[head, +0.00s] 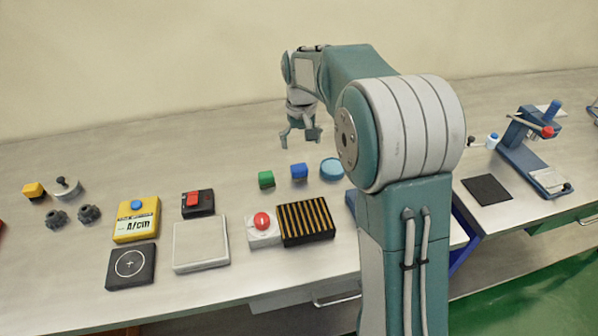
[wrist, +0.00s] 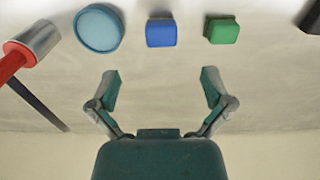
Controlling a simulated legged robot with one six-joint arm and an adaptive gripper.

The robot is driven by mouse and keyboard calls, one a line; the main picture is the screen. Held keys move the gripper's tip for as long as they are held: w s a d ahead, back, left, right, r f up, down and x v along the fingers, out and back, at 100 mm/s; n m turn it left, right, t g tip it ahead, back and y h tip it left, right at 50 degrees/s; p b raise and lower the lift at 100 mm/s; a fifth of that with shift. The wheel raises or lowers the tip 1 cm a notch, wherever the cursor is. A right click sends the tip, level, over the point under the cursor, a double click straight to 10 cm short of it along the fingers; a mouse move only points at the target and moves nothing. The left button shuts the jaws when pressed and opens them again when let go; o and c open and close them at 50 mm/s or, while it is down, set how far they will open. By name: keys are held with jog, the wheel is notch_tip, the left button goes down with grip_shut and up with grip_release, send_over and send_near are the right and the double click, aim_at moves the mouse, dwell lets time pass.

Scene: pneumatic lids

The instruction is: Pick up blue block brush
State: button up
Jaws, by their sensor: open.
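The blue block brush (head: 299,171) is a small blue block on the grey bench, between a green block (head: 266,179) and a round blue lid-like disc (head: 332,169). In the wrist view the blue block (wrist: 161,32) lies near the top middle, beyond my fingertips. My gripper (head: 299,141) hangs above the bench, behind the blue block in the head view. In the wrist view my gripper (wrist: 160,82) has its two fingers spread wide with nothing between them. The blue block is apart from the fingers.
The green block (wrist: 222,31) and the round blue disc (wrist: 99,29) flank the blue block closely. A red-handled tool with a metal cylinder (wrist: 32,43) lies at the wrist view's left. A striped black box (head: 306,222) and red button box (head: 263,228) stand nearer the bench front.

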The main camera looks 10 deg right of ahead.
aim_at(300, 169)
notch_tip(300, 169, down, 10)
jog(key=shift+a+f, duration=0.1)
dwell(0.4)
jog(key=c, duration=1.2)
